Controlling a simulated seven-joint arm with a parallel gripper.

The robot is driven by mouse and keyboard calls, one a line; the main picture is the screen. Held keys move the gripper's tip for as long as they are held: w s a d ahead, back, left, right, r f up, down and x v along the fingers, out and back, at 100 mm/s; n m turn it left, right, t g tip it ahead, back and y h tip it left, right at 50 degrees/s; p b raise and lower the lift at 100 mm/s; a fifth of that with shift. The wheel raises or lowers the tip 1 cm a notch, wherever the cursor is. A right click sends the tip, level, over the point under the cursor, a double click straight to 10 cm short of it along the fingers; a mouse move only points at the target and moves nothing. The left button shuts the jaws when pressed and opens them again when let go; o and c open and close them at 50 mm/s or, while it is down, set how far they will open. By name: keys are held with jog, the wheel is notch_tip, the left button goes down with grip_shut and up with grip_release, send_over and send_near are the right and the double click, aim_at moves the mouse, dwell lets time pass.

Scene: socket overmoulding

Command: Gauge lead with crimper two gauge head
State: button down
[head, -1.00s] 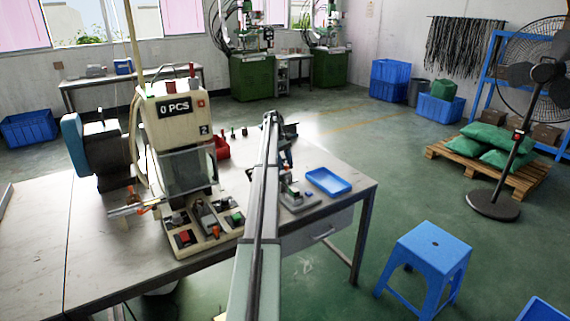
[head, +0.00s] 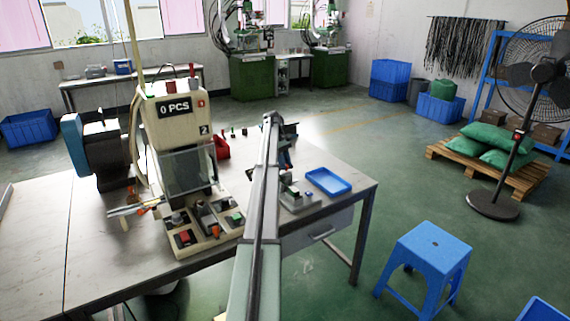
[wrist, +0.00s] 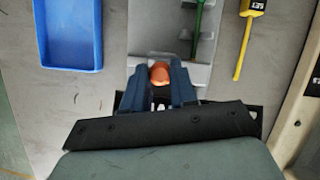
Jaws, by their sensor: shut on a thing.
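My gripper (wrist: 160,84) is shut on a rounded orange-brown piece (wrist: 159,71), which shows between its two dark blue fingers in the wrist view. The fingers hide most of it, and I cannot tell whether it is the lead. Just ahead lies a light grey fixture (wrist: 158,40) with a dark green rod on it. In the head view my arm hides most of the gripper. The cream crimper marked 2 (head: 179,112) stands on the table left of my arm, its counter reading "0 PCS". I cannot make out a gauge head on it.
A blue tray (head: 328,182) lies right of my gripper on the table (head: 100,235); in the wrist view it is at upper left. A yellow tool (wrist: 243,45) with a black-and-white label lies right of the fixture. A red bin (head: 222,148) stands behind the crimper.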

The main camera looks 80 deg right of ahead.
jog(key=shift+s+d, duration=1.65)
jog(key=shift+d, duration=0.05)
jog(key=c, duration=0.9)
grip_release()
jog(key=shift+s, duration=0.1)
jog(key=shift+r, duration=0.1)
jog(key=v, duration=1.3)
jog(key=shift+w+r, duration=0.25)
jog(key=shift+r, duration=0.05)
jog(key=shift+d, duration=0.1)
